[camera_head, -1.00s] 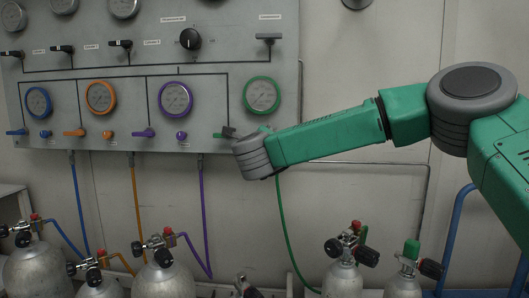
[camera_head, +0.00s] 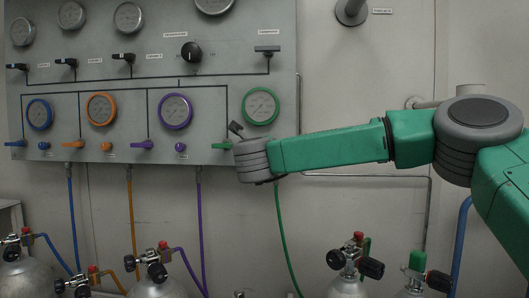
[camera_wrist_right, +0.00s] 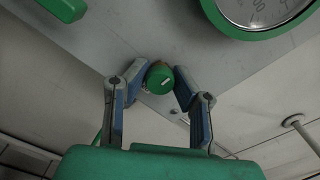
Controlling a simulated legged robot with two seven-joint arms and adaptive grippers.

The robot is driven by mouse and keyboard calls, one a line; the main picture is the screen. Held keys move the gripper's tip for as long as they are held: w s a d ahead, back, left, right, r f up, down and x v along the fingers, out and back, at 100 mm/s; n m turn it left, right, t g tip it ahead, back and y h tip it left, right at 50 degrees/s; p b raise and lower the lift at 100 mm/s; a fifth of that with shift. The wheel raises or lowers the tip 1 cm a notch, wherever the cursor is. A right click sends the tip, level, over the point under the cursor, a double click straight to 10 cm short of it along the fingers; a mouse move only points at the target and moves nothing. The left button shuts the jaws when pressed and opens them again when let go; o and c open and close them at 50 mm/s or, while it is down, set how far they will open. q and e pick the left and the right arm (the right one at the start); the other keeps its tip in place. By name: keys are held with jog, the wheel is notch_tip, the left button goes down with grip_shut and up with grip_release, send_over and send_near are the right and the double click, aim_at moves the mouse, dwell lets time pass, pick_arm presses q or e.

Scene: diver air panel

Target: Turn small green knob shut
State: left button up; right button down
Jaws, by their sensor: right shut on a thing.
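In the head view the right gripper (camera_head: 236,130) is at the panel below the green-ringed gauge (camera_head: 261,106), and the wrist hides the knob. A green lever handle (camera_head: 221,146) shows just left of the wrist. My left gripper is not in view.
The grey panel (camera_head: 110,80) carries blue, orange and purple gauges with matching levers and small knobs to the left. A green hose (camera_head: 281,235) hangs below the wrist. Several cylinders with valves stand along the bottom. The wall right of the panel is mostly clear.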

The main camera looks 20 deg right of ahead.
jog(key=shift+a+f, duration=0.1)
jog(key=shift+f, duration=0.35)
jog(key=c, duration=1.3)
grip_release()
jog(key=shift+r, duration=0.2)
jog(key=shift+r, duration=0.1)
jog(key=v, duration=1.2)
jog(key=shift+w, duration=0.1)
